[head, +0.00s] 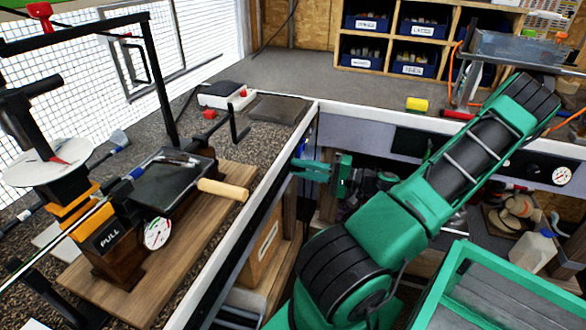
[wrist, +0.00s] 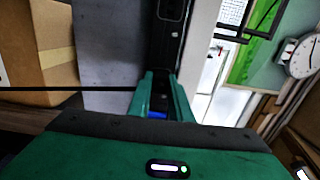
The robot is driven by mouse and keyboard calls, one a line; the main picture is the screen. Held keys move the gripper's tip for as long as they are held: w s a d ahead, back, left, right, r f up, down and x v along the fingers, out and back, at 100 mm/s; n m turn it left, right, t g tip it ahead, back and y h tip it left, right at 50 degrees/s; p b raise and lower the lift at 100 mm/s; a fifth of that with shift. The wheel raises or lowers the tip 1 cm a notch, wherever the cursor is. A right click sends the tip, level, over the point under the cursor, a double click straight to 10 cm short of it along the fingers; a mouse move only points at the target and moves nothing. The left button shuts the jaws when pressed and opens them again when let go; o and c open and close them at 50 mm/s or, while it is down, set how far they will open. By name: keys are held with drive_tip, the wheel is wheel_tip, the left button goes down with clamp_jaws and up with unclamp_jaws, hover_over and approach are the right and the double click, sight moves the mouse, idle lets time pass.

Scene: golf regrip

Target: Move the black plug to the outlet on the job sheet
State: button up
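My gripper (head: 296,168) is at the front edge of the left bench, pointing left, with a narrow gap between its two green fingers. In the wrist view the fingers (wrist: 161,76) point at a black strip (wrist: 172,45) with a socket-like face (wrist: 172,9) at its top. A blue patch (wrist: 157,115) shows between the finger bases. A thin dark line (wrist: 65,89) runs in from the left to behind the fingers. I cannot make out the black plug for certain, nor any grip on it. The job sheet cannot be picked out.
The left bench (head: 270,145) carries a club clamp on a wooden board (head: 190,245), with a wood-handled tool (head: 222,189). A gauge (head: 562,174) is on the right bench front. Blue bins (head: 414,69) stand at the back. A green-framed box (head: 510,295) is at lower right.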

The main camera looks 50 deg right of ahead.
clamp_jaws()
drive_tip(key=shift+s+d, duration=0.1)
drive_tip(key=shift+s, duration=0.05)
drive_tip(key=shift+v, duration=2.8)
idle(0.7)
